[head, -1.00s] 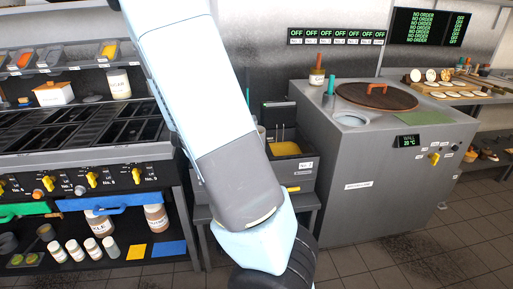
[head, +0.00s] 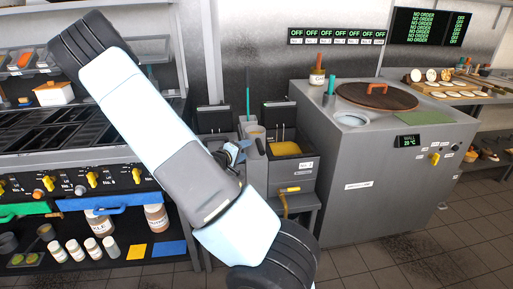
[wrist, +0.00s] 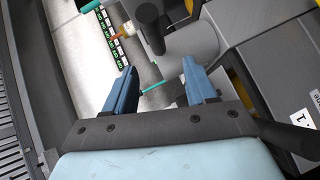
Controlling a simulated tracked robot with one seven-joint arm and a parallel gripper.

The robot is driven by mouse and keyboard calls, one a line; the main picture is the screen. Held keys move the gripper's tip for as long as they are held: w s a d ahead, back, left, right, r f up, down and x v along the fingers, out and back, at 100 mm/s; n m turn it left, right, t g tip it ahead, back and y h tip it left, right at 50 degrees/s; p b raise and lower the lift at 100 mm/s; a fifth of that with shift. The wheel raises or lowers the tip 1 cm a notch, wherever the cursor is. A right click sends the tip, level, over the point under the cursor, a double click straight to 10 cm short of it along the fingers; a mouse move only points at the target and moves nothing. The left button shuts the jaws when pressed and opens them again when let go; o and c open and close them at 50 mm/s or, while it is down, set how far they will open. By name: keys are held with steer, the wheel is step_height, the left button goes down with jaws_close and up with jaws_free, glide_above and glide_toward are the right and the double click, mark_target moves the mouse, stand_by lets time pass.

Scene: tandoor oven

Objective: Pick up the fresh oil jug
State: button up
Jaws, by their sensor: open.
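No container in view can be clearly told as the fresh oil jug. My gripper (head: 234,152) is open and empty in the head view, beside the left side of the fryer station. In the wrist view its two blue fingers (wrist: 160,76) stand apart with nothing between them. A grey rounded surface (wrist: 192,44) shows just beyond the right finger in the wrist view, next to a dark handle-like part (wrist: 149,24); I cannot tell what it belongs to.
The fryer (head: 291,165) holds yellow oil and has a yellow valve handle. The grey tandoor cabinet (head: 375,175) stands to the right with a round lid (head: 377,96). A counter (head: 90,160) with a blue towel bar and several jars below is at left. Floor is free at right.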

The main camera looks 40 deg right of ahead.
mark_target(259, 143)
steer(key=shift+x, duration=5.75)
steer(key=shift+r, duration=0.15)
steer(key=shift+c, duration=0.2)
jaws_close()
